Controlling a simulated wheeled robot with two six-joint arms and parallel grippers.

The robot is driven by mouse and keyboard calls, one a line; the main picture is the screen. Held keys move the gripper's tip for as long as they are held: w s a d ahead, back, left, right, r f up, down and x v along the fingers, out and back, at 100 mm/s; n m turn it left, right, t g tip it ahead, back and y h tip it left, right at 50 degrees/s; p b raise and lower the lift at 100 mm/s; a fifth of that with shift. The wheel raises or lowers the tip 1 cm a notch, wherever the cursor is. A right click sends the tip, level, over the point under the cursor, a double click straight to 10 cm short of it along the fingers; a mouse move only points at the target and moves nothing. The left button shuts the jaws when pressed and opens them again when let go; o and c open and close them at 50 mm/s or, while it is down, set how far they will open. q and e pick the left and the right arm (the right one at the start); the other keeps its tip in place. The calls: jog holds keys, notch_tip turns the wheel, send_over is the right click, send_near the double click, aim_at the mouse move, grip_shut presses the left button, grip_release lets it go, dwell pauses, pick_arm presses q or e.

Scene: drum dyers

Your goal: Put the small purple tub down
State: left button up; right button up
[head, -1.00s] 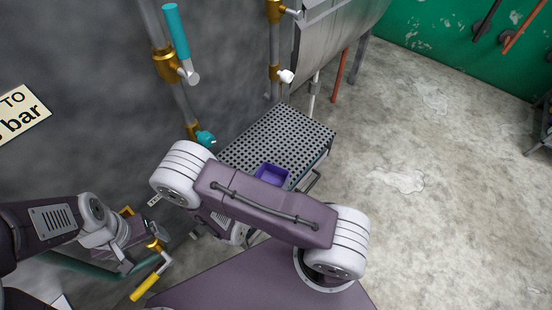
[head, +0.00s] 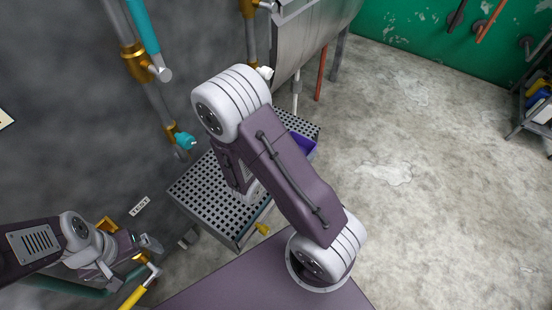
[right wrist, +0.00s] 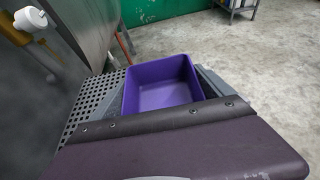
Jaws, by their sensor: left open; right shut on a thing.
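The small purple tub (head: 303,145) shows past my right arm in the head view, at the right edge of the grey perforated platform (head: 200,195). In the right wrist view the tub (right wrist: 165,92) is upright and looks empty. My right gripper (right wrist: 165,82) is shut on it, with grey fingers beside its left and right sides. The platform's perforated top (right wrist: 92,100) shows left of it; I cannot tell whether the tub touches it. In the head view my arm hides the right gripper. My left gripper (head: 138,257) is open and empty at lower left.
Pipes with a teal-handled valve (head: 184,139) run along the grey wall behind the platform. A large metal drum (head: 305,35) hangs beyond it. A yellow handle (head: 133,297) is close to my left gripper. The concrete floor (head: 430,170) to the right is clear.

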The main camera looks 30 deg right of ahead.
jog(key=shift+w+f+p, duration=0.45)
jog(key=shift+w+p, duration=0.2)
jog(key=shift+w, duration=0.1)
jog(key=w+f, duration=0.1)
jog(key=w, duration=0.1)
jog(key=w+f, duration=0.2)
jog(key=w, duration=0.1)
jog(key=w+f, duration=0.1)
jog(key=w, duration=0.2)
jog(key=shift+a+f, duration=0.3)
jog(key=shift+f, duration=0.05)
notch_tip(320, 180, down, 3)
jog(key=shift+s+f, duration=0.1)
jog(key=shift+s, duration=0.05)
jog(key=shift+f, duration=0.4)
pick_arm(q)
jog(key=shift+f, duration=0.3)
pick_arm(e)
jog(key=shift+f+b, duration=0.15)
jog(key=shift+b, duration=0.25)
pick_arm(q)
jog(key=shift+f, duration=0.15)
pick_arm(e)
jog(key=o, duration=1.3)
